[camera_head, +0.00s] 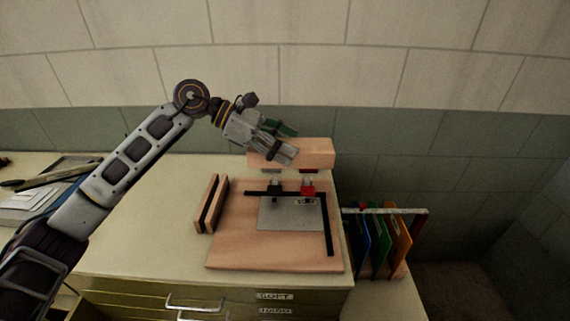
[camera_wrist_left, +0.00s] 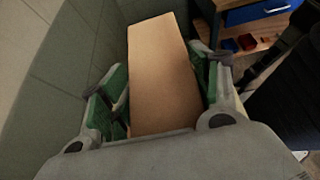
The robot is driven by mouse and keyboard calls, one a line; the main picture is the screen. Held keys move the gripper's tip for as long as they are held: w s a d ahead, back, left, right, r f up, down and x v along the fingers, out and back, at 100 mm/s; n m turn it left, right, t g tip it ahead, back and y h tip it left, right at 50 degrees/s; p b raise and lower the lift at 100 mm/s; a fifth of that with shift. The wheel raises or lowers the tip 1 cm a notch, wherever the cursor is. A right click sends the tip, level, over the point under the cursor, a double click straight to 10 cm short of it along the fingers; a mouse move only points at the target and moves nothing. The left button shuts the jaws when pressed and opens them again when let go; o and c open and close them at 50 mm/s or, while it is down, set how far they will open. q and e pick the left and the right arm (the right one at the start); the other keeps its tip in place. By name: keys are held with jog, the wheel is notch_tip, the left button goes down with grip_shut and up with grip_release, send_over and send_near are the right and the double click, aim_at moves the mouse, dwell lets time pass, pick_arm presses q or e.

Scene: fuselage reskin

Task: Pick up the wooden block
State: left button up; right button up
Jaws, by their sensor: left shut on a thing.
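The wooden block (camera_head: 318,152) is a long pale brown bar above the far edge of the wooden board in the head view. My left gripper (camera_head: 283,143) reaches it from the left and is shut on it. In the left wrist view the block (camera_wrist_left: 163,75) lies between the green-padded fingers of my left gripper (camera_wrist_left: 158,92). The near end of the block is hidden by the gripper body in that view. Whether its underside touches anything is hard to tell. My right gripper is not in view.
The wooden board (camera_head: 275,252) on the cabinet top carries a grey plate (camera_head: 290,214), a black L-shaped bar and red and black clamps. A slotted wooden piece (camera_head: 210,204) stands to its left. Coloured folders (camera_head: 380,242) hang in a rack at right. The left cabinet top is mostly clear.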

pick_arm(q)
notch_tip(320, 180, up, 4)
jog(key=shift+f, duration=0.2)
jog(key=shift+r, duration=0.6)
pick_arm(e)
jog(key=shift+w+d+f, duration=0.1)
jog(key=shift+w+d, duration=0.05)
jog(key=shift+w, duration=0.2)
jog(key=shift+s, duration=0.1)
